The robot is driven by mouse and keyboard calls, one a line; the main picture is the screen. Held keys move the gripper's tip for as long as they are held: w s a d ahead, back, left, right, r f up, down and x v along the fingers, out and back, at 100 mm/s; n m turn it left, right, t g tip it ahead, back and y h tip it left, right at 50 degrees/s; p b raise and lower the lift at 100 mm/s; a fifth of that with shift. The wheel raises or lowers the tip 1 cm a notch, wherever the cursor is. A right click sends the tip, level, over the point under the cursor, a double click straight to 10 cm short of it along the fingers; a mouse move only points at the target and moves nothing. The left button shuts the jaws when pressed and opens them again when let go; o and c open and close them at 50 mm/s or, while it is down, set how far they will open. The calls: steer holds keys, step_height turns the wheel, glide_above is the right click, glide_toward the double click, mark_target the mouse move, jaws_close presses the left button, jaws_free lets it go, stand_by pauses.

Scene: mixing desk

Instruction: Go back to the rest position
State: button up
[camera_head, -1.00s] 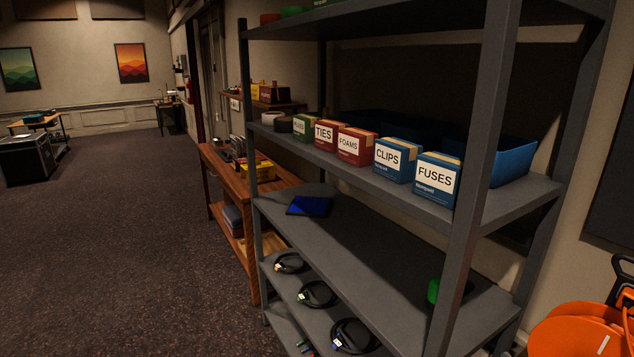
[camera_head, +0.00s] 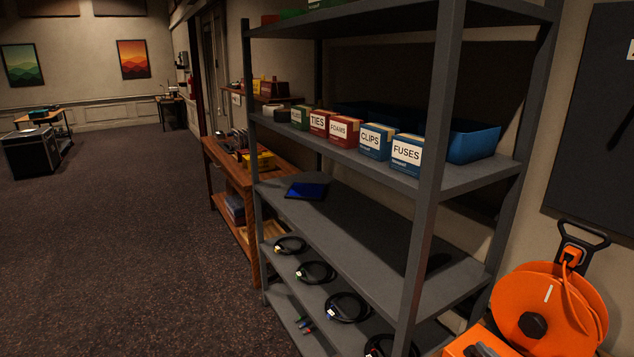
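My gripper and arm do not show in the head view, so I cannot see what the gripper holds or how it is posed. The grey metal shelf unit (camera_head: 350,219) fills the right half of the head view. Its upper shelf bears a row of boxes, among them a red TIES box (camera_head: 319,123), a red FOAMS box (camera_head: 341,130), a blue CLIPS box (camera_head: 374,141) and a blue FUSES box (camera_head: 407,155). A flat blue item (camera_head: 307,191) lies on the middle shelf.
Coiled black cables (camera_head: 348,308) lie on the lower shelf. An orange cable reel (camera_head: 545,300) stands at the right, close to the shelf post. A wooden bench (camera_head: 215,157) stands beyond the shelf. Carpeted floor (camera_head: 110,250) is open on the left.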

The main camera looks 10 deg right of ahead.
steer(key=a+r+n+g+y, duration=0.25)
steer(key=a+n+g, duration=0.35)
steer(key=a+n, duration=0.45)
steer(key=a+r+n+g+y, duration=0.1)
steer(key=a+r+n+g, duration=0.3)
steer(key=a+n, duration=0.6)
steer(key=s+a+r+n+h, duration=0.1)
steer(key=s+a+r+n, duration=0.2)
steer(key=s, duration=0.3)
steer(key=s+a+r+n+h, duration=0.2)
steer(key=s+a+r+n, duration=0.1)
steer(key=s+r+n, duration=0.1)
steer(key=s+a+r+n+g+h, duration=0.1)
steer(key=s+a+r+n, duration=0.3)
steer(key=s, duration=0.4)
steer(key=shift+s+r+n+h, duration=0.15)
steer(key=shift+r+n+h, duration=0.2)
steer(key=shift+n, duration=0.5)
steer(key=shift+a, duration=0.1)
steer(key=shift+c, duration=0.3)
